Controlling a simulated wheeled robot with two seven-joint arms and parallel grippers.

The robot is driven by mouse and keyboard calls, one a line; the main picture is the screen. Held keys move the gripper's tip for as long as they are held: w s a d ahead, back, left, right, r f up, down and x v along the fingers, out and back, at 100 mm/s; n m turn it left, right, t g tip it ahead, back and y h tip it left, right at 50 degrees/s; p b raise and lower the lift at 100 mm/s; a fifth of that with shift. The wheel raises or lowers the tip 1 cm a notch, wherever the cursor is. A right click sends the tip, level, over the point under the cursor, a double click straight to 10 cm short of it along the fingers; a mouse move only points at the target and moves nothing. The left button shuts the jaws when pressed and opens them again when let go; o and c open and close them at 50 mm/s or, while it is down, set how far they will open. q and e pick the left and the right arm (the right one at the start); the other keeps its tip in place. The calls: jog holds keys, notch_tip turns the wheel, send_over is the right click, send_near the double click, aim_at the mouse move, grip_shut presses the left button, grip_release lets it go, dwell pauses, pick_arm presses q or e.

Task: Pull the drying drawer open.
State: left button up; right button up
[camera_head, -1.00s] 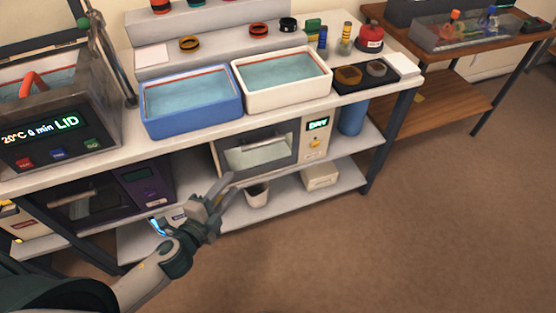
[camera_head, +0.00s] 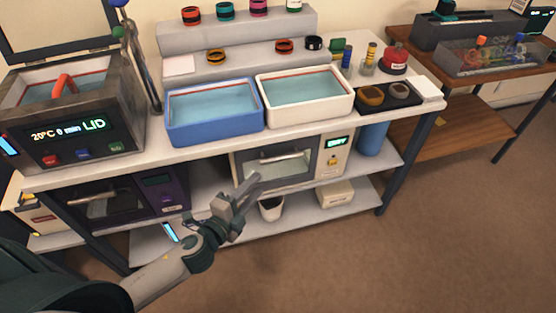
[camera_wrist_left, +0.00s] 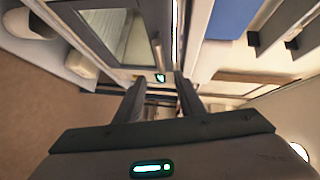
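The drying drawer (camera_head: 246,176) is in a white unit with a lit green display, under the bench. It has a dark-framed window and a pale bar handle (camera_head: 278,158) across its top. The drawer looks closed. My left gripper (camera_head: 252,186) is in front of the drawer's lower left, below the handle and apart from it. In the left wrist view, its two fingers (camera_wrist_left: 160,100) are spread with nothing between them. The handle (camera_wrist_left: 158,50) shows beyond the fingertips, beside the drawer window (camera_wrist_left: 122,35). My right gripper is in neither view.
A blue basin (camera_head: 214,132) and a white basin (camera_head: 306,112) of water stand on the bench above. A dark purple oven (camera_head: 160,190) is left of the drawer. A white cup (camera_head: 271,210) and a cream box (camera_head: 336,194) sit on the lower shelf. The floor at right is clear.

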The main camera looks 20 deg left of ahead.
aim_at(279, 160)
pick_arm(q)
jog(key=p+x, duration=0.1)
jog(key=x, duration=1.2)
jog(key=shift+w, duration=0.4)
jog(key=shift+f, duration=0.1)
grip_shut()
